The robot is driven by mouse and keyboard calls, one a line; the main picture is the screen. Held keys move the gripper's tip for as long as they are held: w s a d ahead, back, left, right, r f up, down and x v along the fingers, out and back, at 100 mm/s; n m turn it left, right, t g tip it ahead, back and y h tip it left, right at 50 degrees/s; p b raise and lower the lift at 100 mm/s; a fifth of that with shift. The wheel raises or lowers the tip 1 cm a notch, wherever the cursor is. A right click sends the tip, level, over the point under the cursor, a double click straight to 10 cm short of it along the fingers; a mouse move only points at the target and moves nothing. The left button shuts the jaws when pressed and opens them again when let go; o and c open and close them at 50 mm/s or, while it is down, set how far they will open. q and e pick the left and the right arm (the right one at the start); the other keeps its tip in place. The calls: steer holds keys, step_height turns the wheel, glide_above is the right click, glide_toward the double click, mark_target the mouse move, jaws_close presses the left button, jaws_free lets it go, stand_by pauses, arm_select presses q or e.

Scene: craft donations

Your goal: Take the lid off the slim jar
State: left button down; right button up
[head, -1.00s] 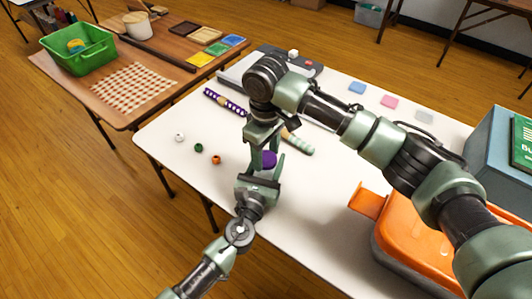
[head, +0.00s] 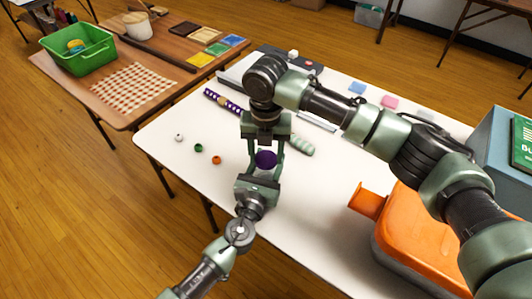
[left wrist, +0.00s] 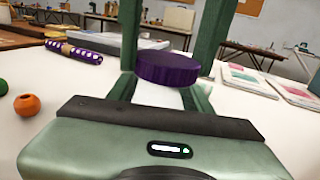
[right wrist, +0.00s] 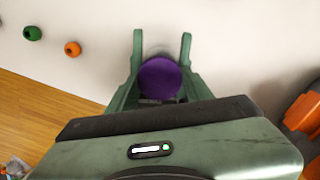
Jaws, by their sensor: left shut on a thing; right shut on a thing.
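The slim jar (left wrist: 158,95) stands upright on the white table, with a pale body and a round purple lid (head: 266,159) on top. The lid also shows in the left wrist view (left wrist: 168,69) and the right wrist view (right wrist: 159,78). My left gripper (head: 262,172) comes in low from the front and is shut on the jar's body. My right gripper (head: 267,150) reaches down from above and is shut on the lid, one finger at each side. Much of the jar's body is hidden by the grippers and the lid.
Beads (head: 198,148) and a purple patterned roll (head: 223,101) lie left of the jar. A pale green roll (head: 300,145) lies just right of it. An orange-lidded box (head: 420,235) stands at the front right. A grey board (head: 240,75) lies behind.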

mark_target(266, 158)
steer(key=n, duration=0.2)
steer(key=shift+n, duration=0.3)
steer(key=shift+r, duration=0.15)
steer(key=shift+r, duration=1)
steer(key=shift+r, duration=2)
arm_select(q)
steer(key=c, duration=0.6)
jaws_free()
steer(key=shift+o, duration=0.2)
